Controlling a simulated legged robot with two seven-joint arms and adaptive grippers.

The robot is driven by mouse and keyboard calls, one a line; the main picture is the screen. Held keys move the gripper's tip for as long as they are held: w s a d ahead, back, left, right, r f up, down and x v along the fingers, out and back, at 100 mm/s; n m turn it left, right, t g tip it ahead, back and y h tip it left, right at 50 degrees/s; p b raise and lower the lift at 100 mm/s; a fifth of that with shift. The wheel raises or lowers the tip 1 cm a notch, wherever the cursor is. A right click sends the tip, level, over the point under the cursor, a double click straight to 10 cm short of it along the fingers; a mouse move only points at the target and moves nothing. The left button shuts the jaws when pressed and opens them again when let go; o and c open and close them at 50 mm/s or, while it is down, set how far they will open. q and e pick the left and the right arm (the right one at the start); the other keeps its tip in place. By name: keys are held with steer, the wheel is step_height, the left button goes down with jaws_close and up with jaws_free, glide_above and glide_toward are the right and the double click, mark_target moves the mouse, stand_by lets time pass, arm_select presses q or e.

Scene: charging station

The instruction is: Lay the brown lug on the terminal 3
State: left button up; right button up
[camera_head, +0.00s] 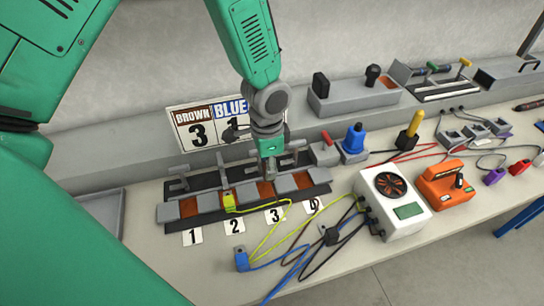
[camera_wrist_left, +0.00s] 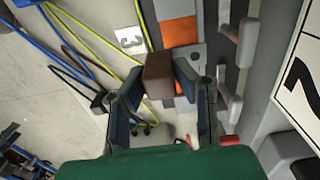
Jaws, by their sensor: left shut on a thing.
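My left gripper (camera_head: 268,172) points down over the terminal block, near terminal 3. In the left wrist view the left gripper (camera_wrist_left: 158,95) is shut on the brown lug (camera_wrist_left: 158,73), a dark brown block between the fingers. The lug is hard to make out in the head view. Terminal 3 (camera_head: 267,190) shows as an orange-brown patch behind its numbered card (camera_head: 275,216). In the wrist view an orange patch (camera_wrist_left: 180,32) lies beside the lug. I cannot tell whether the lug touches the block. My right gripper is not in view.
A yellow lug (camera_head: 229,203) lies at terminal 2. A blue lug (camera_head: 241,261) and loose cables lie in front of the block. A white fan box (camera_head: 393,203) and an orange device (camera_head: 445,186) stand to the right. A sign (camera_head: 207,123) leans behind.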

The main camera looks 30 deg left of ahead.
arm_select(q)
steer(key=shift+w+a, duration=0.1)
steer(key=shift+w, duration=0.1)
steer(key=shift+s+a, duration=0.1)
steer(key=shift+s, duration=0.1)
steer(key=shift+w, duration=0.1)
steer(key=shift+f, duration=0.15)
steer(key=shift+d+f, duration=0.2)
steer(key=shift+f, duration=0.5)
steer(key=shift+a+f+b, duration=0.15)
steer(key=shift+f+b, duration=1.2)
steer(key=shift+f, duration=0.75)
steer(key=shift+p, duration=0.75)
